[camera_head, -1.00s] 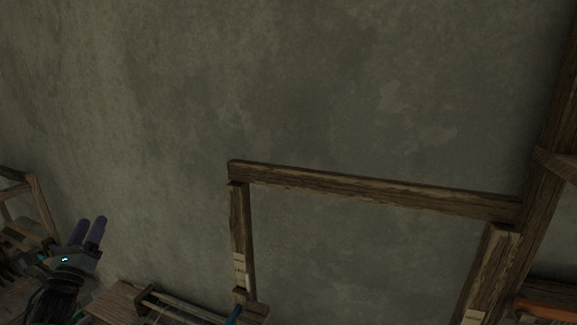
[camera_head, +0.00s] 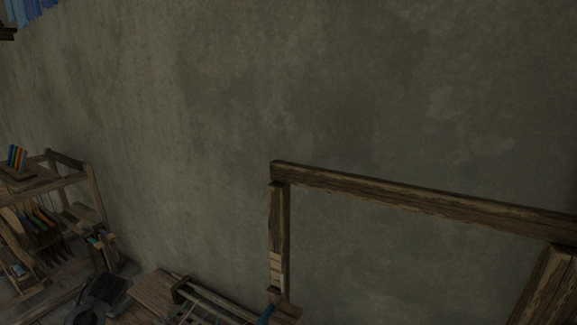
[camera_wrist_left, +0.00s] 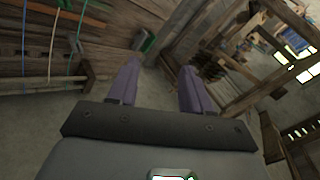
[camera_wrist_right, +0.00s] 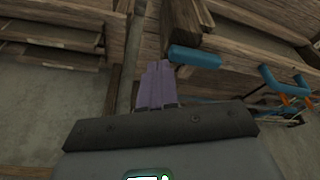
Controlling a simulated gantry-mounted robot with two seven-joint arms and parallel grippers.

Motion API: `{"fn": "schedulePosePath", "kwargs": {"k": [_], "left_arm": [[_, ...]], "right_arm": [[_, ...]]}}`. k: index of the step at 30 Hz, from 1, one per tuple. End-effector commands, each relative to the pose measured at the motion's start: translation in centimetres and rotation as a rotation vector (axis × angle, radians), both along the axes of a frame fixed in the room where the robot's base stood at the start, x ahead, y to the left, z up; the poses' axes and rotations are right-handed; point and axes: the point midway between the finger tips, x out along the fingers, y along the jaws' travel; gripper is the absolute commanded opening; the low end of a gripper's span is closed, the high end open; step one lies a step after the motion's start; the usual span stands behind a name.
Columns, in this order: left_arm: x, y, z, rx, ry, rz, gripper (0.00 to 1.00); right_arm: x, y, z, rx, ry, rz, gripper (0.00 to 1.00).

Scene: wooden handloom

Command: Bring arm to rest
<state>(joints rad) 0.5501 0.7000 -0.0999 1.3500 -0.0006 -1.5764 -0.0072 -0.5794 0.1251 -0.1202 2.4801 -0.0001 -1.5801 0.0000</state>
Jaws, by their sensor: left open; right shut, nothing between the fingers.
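My left gripper (camera_wrist_left: 159,67) shows in the left wrist view with its two purple fingers spread apart and nothing between them. Wooden beams and floor lie beyond it. My right gripper (camera_wrist_right: 157,66) shows in the right wrist view with its purple fingers together and empty. Its tips are near a blue cylindrical piece (camera_wrist_right: 195,56) by a wooden post; I cannot tell whether they touch. Neither gripper can be made out clearly in the head view. The wooden loom frame (camera_head: 420,199) stands at the lower right there.
A wooden rack (camera_head: 75,180) with colored items stands at the left of the head view. A low wooden bench (camera_head: 152,291) is at the bottom. The bare plaster wall (camera_head: 300,90) fills the rest. Cords hang near the left wrist's view edge (camera_wrist_left: 52,40).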

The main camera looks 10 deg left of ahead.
Motion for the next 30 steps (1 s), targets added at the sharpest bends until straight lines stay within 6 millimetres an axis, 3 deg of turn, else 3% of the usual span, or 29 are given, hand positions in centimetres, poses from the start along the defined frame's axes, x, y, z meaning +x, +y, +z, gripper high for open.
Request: {"fn": "schedulePosePath", "kwargs": {"k": [1, 8, 11, 16, 21, 24, 30], "left_arm": [[-0.3, -1.8, -1.7, -0.014, 0.014, -0.013, 0.49], [-2.6, -11.3, -8.6, -0.075, 0.052, -0.179, 0.49], [-4.9, -16.3, -11.7, -0.124, 0.068, -0.253, 0.49], [-11.4, -25.8, -16.1, -0.252, 0.085, -0.371, 0.49], [-19.1, -33.6, -17.4, -0.399, 0.079, -0.438, 0.49], [-22.6, -36.4, -16.9, -0.469, 0.070, -0.449, 0.49], [-28.1, -40.0, -15.0, -0.578, 0.045, -0.443, 0.49]], "right_arm": [[0.0, 0.0, -0.1, 0.000, 0.001, -0.001, 0.00], [-0.1, 0.2, 0.0, 0.009, 0.001, -0.005, 0.00], [-0.1, 0.2, 0.0, 0.009, 0.002, -0.006, 0.00], [0.0, 0.2, 0.0, 0.009, 0.000, -0.006, 0.00], [0.0, 0.2, 0.0, 0.007, 0.001, -0.005, 0.00], [0.0, 0.1, 0.0, 0.004, 0.002, -0.003, 0.00], [0.0, 0.0, 0.0, 0.000, 0.001, 0.001, 0.00]]}}
